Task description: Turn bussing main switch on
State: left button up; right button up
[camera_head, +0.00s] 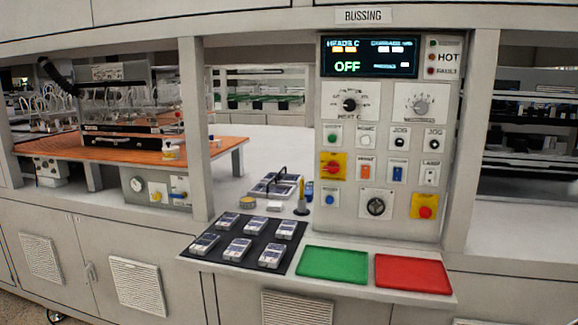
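The bussing panel (388,140) stands upright right of the middle, under a sign reading BUSSING (365,15). Its dark display (368,57) shows OFF in green. A red switch on a yellow plate (333,167) sits at the panel's left side; its label is too small to read, and I cannot tell for certain that it is the main switch. A black round knob (376,206) on a white plate sits low in the middle. A red button on a yellow plate (424,206) sits at lower right. Neither of my grippers is in view.
Below the panel a shelf holds a green tray (333,250), a red tray (396,290) and a black mat (222,262) with several small devices. Posts (193,120) and (463,120) flank the panel. An orange-brown table (130,151) stands behind at left.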

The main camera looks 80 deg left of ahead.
aim_at(332, 167)
jog(key=u, duration=2.45)
